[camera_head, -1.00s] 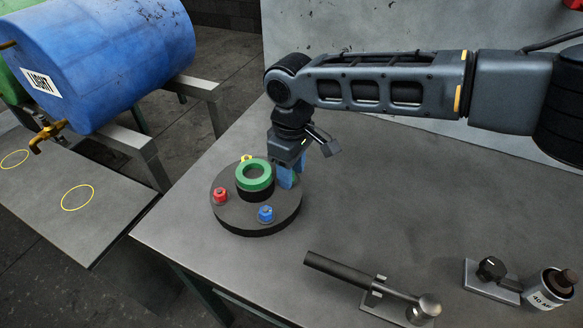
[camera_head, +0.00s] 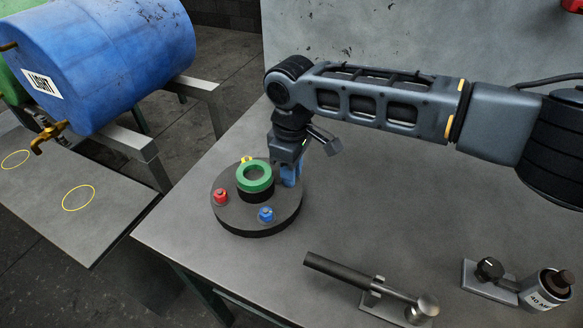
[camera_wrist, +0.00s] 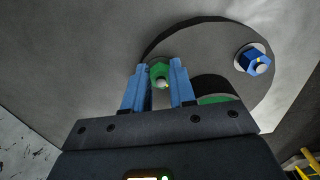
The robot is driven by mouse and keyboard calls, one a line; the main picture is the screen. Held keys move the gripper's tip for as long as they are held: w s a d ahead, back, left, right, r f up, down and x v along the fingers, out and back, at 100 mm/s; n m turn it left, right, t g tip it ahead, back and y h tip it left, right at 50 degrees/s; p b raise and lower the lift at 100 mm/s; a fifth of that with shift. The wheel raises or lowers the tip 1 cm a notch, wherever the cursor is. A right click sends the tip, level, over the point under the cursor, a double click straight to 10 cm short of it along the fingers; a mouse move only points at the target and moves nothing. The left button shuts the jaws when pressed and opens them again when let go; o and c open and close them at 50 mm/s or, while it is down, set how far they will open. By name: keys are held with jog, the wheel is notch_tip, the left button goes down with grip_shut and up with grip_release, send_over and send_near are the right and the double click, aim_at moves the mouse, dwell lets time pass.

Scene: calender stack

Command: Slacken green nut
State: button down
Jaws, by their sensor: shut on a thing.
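The green nut (camera_wrist: 160,70) sits on a bolt on the round grey disc (camera_head: 237,216), on the disc's right side. In the wrist view it lies between the two blue fingers of my gripper (camera_wrist: 160,82), which is shut on it. In the head view my gripper (camera_head: 289,174) points down at the disc and its fingers hide the green nut. A green ring (camera_head: 255,187) stands on a dark hub at the disc's centre. A red nut (camera_head: 221,196), a blue nut (camera_head: 266,214) and a yellow nut (camera_head: 246,160) sit around it.
The disc rests on a grey workbench (camera_head: 345,220). A torque-wrench-like tool (camera_head: 340,272) lies on a holder at the front. A blue drum (camera_head: 110,60) lies on a rack at the left.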

jog(key=n, duration=0.3)
jog(key=shift+n, duration=0.4)
jog(key=n, duration=0.3)
jog(key=shift+w+n, duration=0.2)
jog(key=shift+n, duration=0.2)
jog(key=n+b, duration=0.1)
jog(key=n, duration=0.3)
jog(key=shift+w, duration=0.1)
jog(key=n+b, duration=0.1)
jog(key=n, duration=0.3)
jog(key=shift+a, duration=0.15)
jog(key=n+b, duration=0.1)
jog(key=n, duration=0.3)
jog(key=shift+w+a+n, duration=0.1)
jog(key=shift+n, duration=0.2)
jog(key=n+b, duration=0.1)
jog(key=n, duration=0.2)
jog(key=shift+a+f+n, duration=0.1)
jog(key=shift+n, duration=0.2)
jog(key=n+b, duration=0.1)
jog(key=n, duration=0.3)
jog(key=shift+a+b, duration=0.1)
jog(key=shift+b, duration=0.25)
jog(key=shift+n+b, duration=0.65)
jog(key=shift+n, duration=0.95)
